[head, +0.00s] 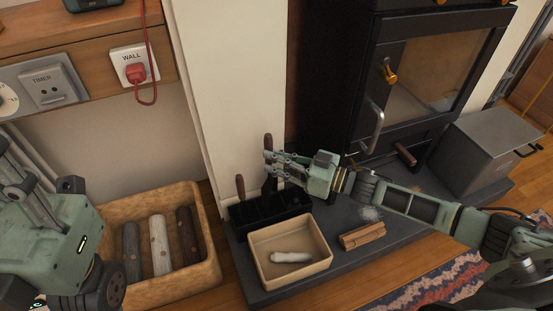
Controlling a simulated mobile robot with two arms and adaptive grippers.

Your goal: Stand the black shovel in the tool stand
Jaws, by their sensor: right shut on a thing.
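The black tool stand (262,218) is on the dark hearth slab, against the pale wall corner. My right gripper (272,166) is above the stand's back right part, reaching in from the right. It is shut on the black shovel (268,143), whose brown wooden handle points up out of the jaws. The shovel's dark lower part runs down behind the fingers toward the stand; I cannot tell whether its end is inside. Another brown-handled tool (240,187) is upright in the stand's left part. My left arm fills the left edge; its fingertips do not show.
A cream tray (256,273) with a white piece stands just in front of the stand. Thin wood sticks (362,236) lie right of it. A cork-coloured crate (208,262) with logs is at the left. A black stove (350,90) and grey metal box (480,150) stand behind and right.

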